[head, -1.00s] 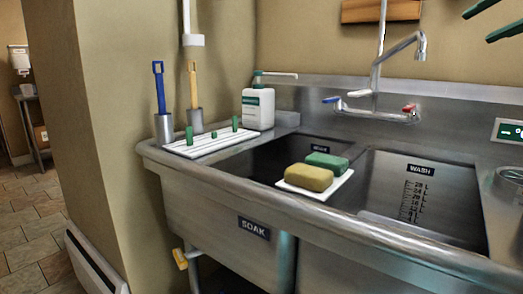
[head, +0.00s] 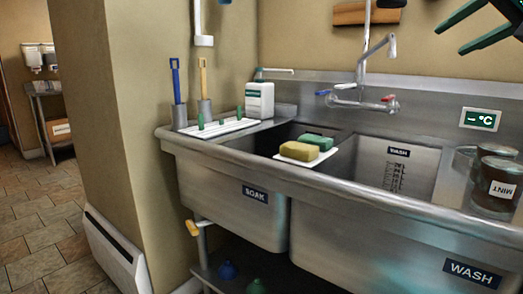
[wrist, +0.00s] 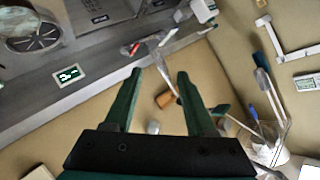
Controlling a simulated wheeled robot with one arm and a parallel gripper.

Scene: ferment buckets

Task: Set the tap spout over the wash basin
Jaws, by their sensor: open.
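The tap (head: 362,72) has a steel riser and a bent spout (head: 380,46), with a blue handle on the left and a red one on the right. The spout angles to the right; in the head view its tip appears above the wash basin (head: 395,170), though depth is hard to judge. The soak basin (head: 235,192) is to its left. My gripper (head: 450,41) is open and empty at the upper right, apart from the spout. In the wrist view my gripper (wrist: 158,75) points toward the wall, and the tap (wrist: 150,42) lies beyond its fingertips.
A yellow sponge (head: 299,151) and a green sponge (head: 316,141) lie on a white board across the divider. Jars (head: 494,182) stand on the right ledge below a temperature display (head: 480,119). A soap bottle (head: 259,100) stands at the back left.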

